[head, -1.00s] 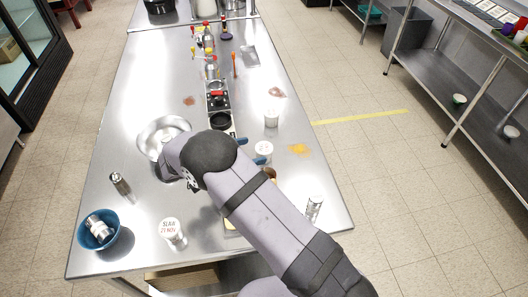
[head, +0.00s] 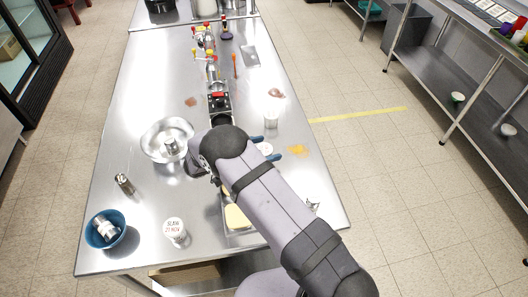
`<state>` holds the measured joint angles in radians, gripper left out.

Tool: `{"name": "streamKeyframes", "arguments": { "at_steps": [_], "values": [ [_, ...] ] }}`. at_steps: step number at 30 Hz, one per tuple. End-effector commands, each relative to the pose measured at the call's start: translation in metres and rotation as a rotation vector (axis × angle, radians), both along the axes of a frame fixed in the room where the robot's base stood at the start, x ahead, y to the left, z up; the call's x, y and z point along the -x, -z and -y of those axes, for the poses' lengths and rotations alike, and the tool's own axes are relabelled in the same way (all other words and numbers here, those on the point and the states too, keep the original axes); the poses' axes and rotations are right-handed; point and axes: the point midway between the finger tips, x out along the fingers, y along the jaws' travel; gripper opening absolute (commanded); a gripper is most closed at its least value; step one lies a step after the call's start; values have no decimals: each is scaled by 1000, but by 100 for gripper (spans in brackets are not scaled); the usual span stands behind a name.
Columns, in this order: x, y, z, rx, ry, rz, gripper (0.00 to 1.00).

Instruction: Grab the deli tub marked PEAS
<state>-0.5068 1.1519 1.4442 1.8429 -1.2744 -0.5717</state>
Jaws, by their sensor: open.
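No label reading PEAS can be made out. A white-lidded tub (head: 265,149) stands on the steel table, partly hidden by my arm; its label is not readable. A tub marked SLAW (head: 174,229) stands near the table's front edge.
A steel bowl (head: 152,151) holding a metal piece lies left of my arm. A blue bowl (head: 105,244) and a shaker (head: 124,184) are at the front left. A tray with yellow contents (head: 237,217) is under my arm. Bottles (head: 211,70) stand farther back.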

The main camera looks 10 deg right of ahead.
Motion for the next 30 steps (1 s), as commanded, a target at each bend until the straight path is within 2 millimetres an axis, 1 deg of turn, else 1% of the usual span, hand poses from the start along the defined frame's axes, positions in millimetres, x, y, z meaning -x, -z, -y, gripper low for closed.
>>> {"name": "streamKeyframes", "arguments": {
  "at_steps": [3, 4, 5, 6, 8, 9, 10, 23, 26, 30],
  "values": [
    [0, 0, 0, 0, 0, 0, 68],
    [0, 0, 0, 0, 0, 0, 65],
    [0, 0, 0, 0, 0, 0, 58],
    [0, 0, 0, 0, 0, 0, 49],
    [0, 0, 0, 0, 0, 0, 34],
    [0, 0, 0, 0, 0, 0, 25],
    [0, 0, 0, 0, 0, 0, 21],
    [0, -4, -1, 0, -1, 2, 22],
    [0, -9, -1, 0, 0, 2, 22],
    [-1, -21, -1, -1, 0, 4, 22]
  ]
}}
